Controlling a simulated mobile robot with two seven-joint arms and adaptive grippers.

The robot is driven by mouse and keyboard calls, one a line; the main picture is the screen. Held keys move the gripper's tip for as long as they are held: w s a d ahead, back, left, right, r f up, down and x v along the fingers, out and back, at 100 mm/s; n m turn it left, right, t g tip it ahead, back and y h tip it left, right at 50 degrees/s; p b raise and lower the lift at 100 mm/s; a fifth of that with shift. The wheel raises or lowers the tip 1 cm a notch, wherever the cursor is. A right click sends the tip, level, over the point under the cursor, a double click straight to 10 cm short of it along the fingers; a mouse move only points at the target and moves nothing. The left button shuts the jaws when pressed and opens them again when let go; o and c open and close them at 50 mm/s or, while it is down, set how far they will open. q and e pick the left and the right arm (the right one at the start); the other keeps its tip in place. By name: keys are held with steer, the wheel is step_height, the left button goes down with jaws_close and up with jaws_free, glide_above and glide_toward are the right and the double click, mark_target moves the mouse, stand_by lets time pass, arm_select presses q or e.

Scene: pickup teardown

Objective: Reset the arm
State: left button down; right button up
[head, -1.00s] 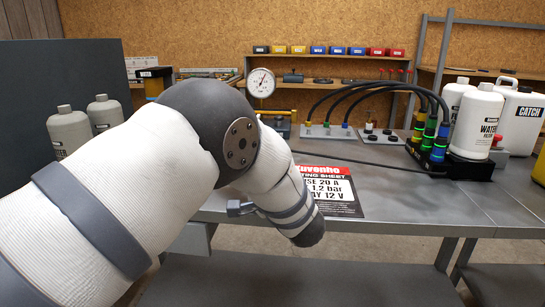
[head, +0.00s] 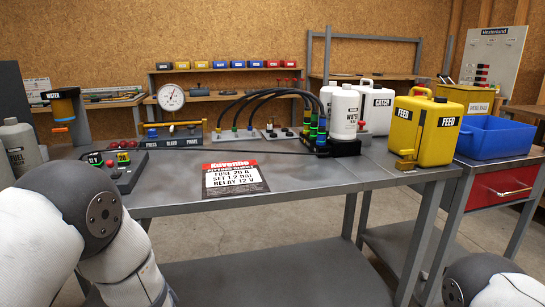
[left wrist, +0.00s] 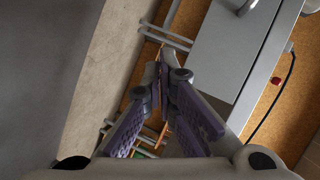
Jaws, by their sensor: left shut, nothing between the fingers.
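My left arm (head: 65,230) shows in the head view at the lower left, folded down in front of the workbench. Its gripper is out of sight there. In the left wrist view my left gripper (left wrist: 164,65) is shut, its fingertips together with nothing between them. The grey bench edge lies beyond it and to the right, apart from the fingers. Part of my right arm (head: 490,280) shows at the lower right corner of the head view. My right gripper is outside the frames.
A blue bin (head: 490,140) stands at right. The bench front is mostly clear.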

arm_select(q)
steer(key=s+d+f+n+g+h, duration=0.1)
steer(key=s+f+g+h, duration=0.2)
steer(key=s+f, duration=0.55)
steer(key=s+d+f+n+g+h, duration=0.1)
steer(key=s+f+g+h, duration=0.35)
steer(key=s, duration=0.75)
steer(key=s+d+f+n+g, duration=0.1)
steer(key=s+d+n+g, duration=0.1)
steer(key=s, duration=1.1)
steer(key=s+d+n+g+h+p, duration=0.1)
steer(key=s+d+n+g, duration=0.1)
steer(key=s, duration=1.2)
steer(key=n+g, duration=0.1)
steer(key=g, duration=0.1)
steer(key=shift+f+g, duration=0.35)
steer(key=shift+f, duration=0.05)
